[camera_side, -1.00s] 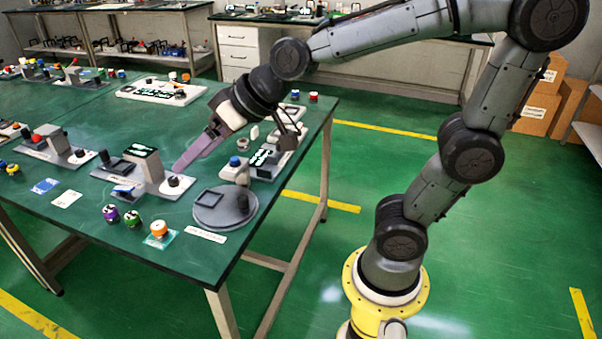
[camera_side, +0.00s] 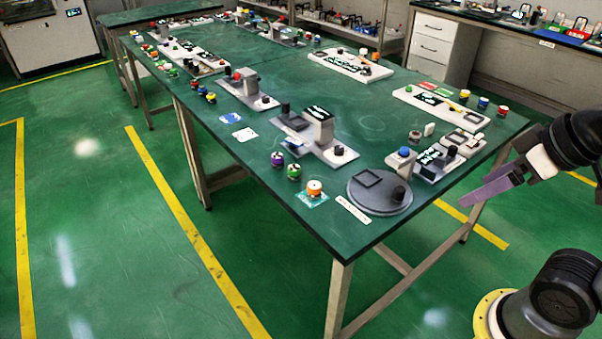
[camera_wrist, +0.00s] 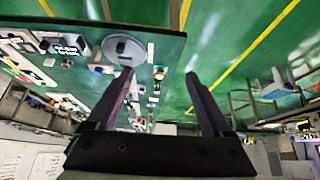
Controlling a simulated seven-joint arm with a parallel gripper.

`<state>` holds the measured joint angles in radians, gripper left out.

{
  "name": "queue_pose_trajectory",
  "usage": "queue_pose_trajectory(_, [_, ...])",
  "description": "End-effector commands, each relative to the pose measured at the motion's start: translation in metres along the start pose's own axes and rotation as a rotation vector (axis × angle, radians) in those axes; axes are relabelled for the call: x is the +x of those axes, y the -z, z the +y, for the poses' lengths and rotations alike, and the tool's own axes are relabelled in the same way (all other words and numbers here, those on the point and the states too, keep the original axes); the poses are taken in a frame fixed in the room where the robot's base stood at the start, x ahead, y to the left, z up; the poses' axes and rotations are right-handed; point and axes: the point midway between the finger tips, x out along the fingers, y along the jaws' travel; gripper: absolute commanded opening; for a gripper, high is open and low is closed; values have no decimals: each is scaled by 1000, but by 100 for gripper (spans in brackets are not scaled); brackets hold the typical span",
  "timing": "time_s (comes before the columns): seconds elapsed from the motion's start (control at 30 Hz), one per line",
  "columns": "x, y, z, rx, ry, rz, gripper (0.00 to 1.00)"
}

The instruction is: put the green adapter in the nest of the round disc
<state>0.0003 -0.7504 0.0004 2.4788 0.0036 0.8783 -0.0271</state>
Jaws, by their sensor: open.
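The green adapter (camera_side: 294,172) stands upright on the green table near its front edge, between a purple one (camera_side: 277,160) and an orange-and-white one (camera_side: 314,188). The grey round disc (camera_side: 380,192) lies to their right near the table corner and also shows in the wrist view (camera_wrist: 123,48). Its square nest (camera_side: 367,178) looks empty. A black knob (camera_side: 399,195) stands on the disc. My gripper (camera_side: 468,200) is at the right in the side view, apart from the adapter. In the wrist view its two fingers (camera_wrist: 158,76) are wide apart with nothing held between them.
The orange-and-white piece sits on a teal pad. A white label strip (camera_side: 353,209) lies left of the disc. A fixture with a blue knob (camera_side: 404,152) stands behind the disc, and a grey block fixture (camera_side: 317,130) behind the adapters. Free floor lies around the table.

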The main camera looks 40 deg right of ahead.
Motion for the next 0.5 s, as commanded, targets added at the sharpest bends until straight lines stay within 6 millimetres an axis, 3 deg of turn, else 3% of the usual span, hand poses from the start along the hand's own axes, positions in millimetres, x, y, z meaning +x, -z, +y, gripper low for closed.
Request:
queue_pose_trajectory(0.13, [-17,52,-1,-25,6,93,84])
queue_pose_trajectory(0.27, [-18,110,-1,-48,11,132,84])
queue_pose_trajectory(0.37, [-10,154,-1,-63,15,146,84])
queue_pose_trajectory(0.5, [16,215,-2,-81,22,148,84])
